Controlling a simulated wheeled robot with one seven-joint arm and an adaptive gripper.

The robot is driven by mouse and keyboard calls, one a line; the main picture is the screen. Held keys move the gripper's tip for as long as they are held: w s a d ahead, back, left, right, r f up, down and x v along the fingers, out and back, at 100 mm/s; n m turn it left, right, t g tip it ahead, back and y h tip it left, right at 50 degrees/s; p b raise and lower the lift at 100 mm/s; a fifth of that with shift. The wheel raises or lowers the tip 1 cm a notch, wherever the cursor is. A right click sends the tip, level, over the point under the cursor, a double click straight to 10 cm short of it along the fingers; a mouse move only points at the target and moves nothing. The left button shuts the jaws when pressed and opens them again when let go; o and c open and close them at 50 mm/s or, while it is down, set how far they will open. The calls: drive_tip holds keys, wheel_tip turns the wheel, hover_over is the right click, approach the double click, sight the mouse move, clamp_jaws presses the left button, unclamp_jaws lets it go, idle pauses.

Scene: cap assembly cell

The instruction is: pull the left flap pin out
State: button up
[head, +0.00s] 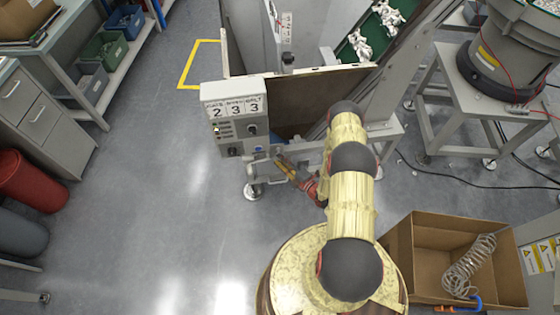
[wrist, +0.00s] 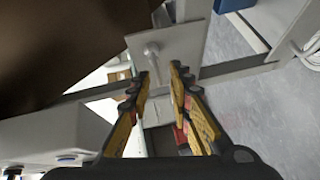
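A small grey pin with a rounded head (wrist: 152,50) stands out from a light grey plate (wrist: 176,36) in the wrist view. I take it for the left flap pin. My gripper (wrist: 161,73) points at it with both yellow and black fingers apart. The fingertips are just short of the pin head, and I see nothing between them. In the head view my gripper (head: 281,159) is low beside the machine frame, right of the control box (head: 235,120). The pin is too small to make out there.
A brown panel (head: 320,97) and slanted grey frame stand behind my arm. A cardboard box (head: 400,262) with a coiled hose (head: 468,268) is at lower right. A bowl feeder (head: 500,55) is at upper right.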

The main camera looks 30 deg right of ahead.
drive_tip(key=shift+w+a, duration=0.15)
drive_tip(key=shift+w, duration=0.3)
drive_tip(key=c, duration=0.5)
clamp_jaws()
drive_tip(key=shift+s+f, duration=0.1)
drive_tip(key=shift+f, duration=0.05)
